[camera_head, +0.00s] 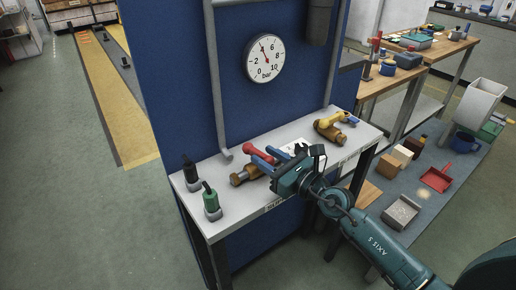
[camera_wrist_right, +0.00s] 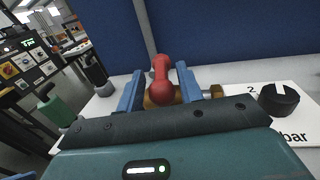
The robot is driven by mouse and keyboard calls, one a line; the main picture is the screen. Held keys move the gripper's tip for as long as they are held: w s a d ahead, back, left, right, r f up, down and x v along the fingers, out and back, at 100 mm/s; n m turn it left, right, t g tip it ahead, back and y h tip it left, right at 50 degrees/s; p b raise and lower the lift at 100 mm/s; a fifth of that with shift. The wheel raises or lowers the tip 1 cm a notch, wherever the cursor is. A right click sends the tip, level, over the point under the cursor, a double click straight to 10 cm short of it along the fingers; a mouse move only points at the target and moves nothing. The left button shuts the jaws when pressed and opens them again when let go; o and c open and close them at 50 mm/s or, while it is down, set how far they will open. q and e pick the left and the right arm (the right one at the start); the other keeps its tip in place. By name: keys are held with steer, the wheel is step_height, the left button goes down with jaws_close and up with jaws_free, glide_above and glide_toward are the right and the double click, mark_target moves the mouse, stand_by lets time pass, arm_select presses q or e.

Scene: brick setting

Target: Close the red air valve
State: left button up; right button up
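The red air valve has a red lever (camera_head: 258,148) on a brass body (camera_head: 242,176) and sits on the white shelf at the blue wall. In the right wrist view, the fingers (camera_wrist_right: 160,90) stand on either side of the lever, with a gap visible on each side. The gripper hides part of the valve in the head view. My left gripper is not in view.
A yellow-handled brass valve (camera_head: 330,120) stands right on the shelf (camera_head: 230,160). A green-topped coupling (camera_head: 211,202) and a black one (camera_head: 191,172) stand left. A pressure gauge (camera_head: 264,58) hangs above. A black knob (camera_wrist_right: 278,98) lies right in the wrist view.

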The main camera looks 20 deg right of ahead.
mark_target(265, 156)
steer(key=shift+x, duration=1.7)
